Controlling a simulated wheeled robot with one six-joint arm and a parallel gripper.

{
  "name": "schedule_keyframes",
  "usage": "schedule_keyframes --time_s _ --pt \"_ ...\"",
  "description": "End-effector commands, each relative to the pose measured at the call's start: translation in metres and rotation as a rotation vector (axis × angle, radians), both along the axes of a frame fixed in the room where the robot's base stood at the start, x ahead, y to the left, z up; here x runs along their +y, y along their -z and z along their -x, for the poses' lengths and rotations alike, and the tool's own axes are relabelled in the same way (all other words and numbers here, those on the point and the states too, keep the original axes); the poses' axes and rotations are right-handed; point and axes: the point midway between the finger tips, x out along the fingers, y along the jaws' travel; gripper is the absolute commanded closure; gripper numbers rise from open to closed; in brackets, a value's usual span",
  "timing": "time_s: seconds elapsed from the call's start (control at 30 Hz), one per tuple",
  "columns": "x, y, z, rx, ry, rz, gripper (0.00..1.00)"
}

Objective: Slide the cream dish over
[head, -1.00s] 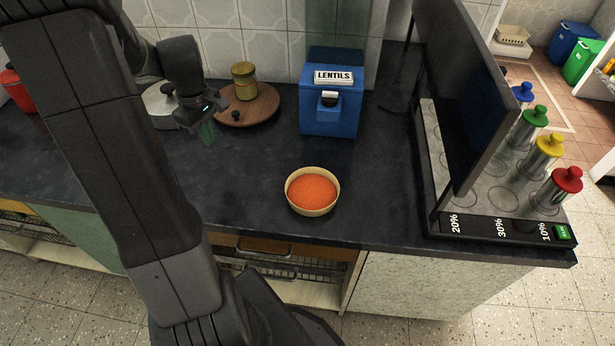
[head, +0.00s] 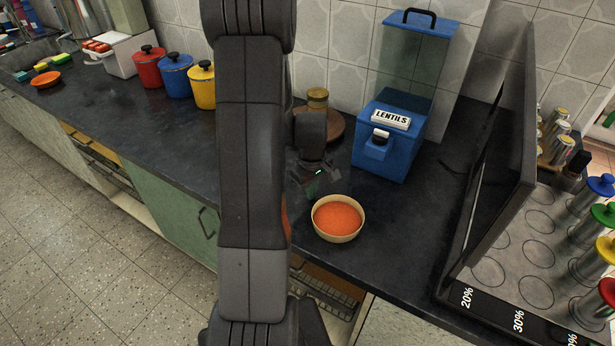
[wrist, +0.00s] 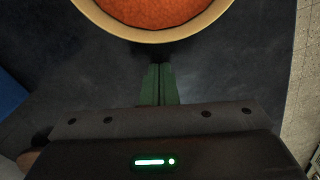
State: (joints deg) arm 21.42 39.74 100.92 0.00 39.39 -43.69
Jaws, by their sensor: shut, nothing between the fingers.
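The cream dish (head: 338,234) stands upright on the dark counter, filled with orange lentils (head: 338,217). It also shows at the top of the wrist view (wrist: 160,35), cut off by the frame edge. My gripper (head: 310,190) is low over the counter, just left of and behind the dish in the head view. In the wrist view its green fingers (wrist: 158,82) are together with nothing between them, their tips pointing at the near rim of the dish. A dark patch lies between the tips and the rim; I cannot tell whether they touch.
The blue lentils dispenser (head: 385,150) stands behind the dish. A jar (head: 317,97) on a round wooden board (head: 334,122) is partly behind my arm. Counter right of the dish is clear.

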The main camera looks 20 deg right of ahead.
Motion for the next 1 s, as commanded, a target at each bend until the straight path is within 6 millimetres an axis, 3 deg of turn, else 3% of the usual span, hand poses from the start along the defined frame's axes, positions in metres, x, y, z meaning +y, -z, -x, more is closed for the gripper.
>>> schedule_keyframes --time_s 0.2,0.63,0.83,1.0 --pt "-0.009 -0.002 0.02 -0.001 0.001 0.001 1.0" --pt "-0.01 -0.001 0.024 -0.001 0.001 0.001 1.0" --pt "-0.018 0.0 0.044 -0.001 0.003 0.001 1.0" --pt "-0.019 -0.002 0.046 0.0 0.0 0.001 1.0"
